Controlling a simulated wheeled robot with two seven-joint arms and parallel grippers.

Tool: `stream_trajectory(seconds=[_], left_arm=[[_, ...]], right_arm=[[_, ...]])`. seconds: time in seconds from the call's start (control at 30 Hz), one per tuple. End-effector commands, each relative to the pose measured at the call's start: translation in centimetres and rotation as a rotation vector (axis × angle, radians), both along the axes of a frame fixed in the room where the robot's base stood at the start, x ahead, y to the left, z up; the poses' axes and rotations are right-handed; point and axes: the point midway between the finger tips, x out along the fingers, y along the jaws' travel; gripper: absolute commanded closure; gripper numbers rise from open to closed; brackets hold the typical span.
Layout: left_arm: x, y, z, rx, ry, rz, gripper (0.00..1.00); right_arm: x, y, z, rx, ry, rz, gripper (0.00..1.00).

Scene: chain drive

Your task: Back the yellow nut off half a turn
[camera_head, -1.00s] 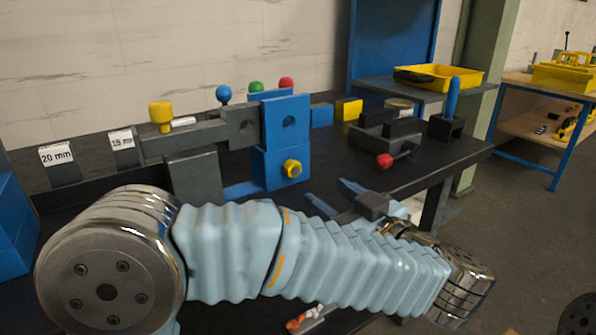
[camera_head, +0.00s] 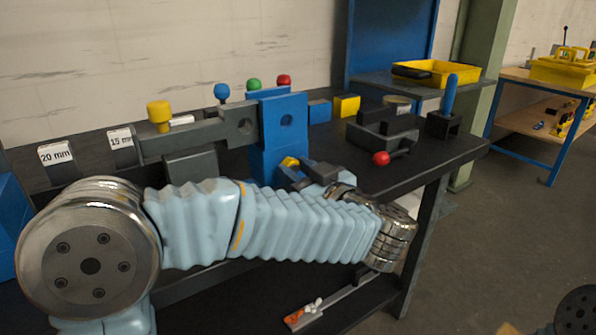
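The yellow nut (camera_head: 289,162) sits on the front face of the blue upright block (camera_head: 284,128), low on the block. Only part of the nut shows, as my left gripper (camera_head: 292,174) is right at it. My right gripper is not in view.
A grey bar with a yellow knob (camera_head: 159,112) runs left from the blue block. Signs marked 20 mm (camera_head: 57,155) and 15 mm (camera_head: 121,139) stand at left. A dark fixture with a red ball (camera_head: 381,158) stands right of my gripper. An orange-handled tool (camera_head: 294,318) lies below.

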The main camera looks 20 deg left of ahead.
Motion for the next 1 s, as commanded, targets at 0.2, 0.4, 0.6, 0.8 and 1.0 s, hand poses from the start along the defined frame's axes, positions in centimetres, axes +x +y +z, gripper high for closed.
stream_trajectory(seconds=[0.2,0.4,0.6,0.8,1.0], left_arm=[[0.0,0.0,0.0,0.0,0.0,0.0,0.99],[0.0,0.0,-0.5,-0.089,-0.113,0.001,0.99],[0.0,0.0,0.0,-0.154,-0.199,0.0,0.99],[0.0,0.0,0.0,-0.153,-0.196,0.0,0.99],[0.0,0.0,0.0,-0.153,-0.196,0.0,0.43]], right_arm=[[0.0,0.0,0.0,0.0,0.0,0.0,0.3],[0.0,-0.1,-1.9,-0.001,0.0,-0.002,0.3],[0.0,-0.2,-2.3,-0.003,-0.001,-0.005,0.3],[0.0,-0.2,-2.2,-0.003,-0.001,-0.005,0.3],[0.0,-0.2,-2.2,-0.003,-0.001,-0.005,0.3]])
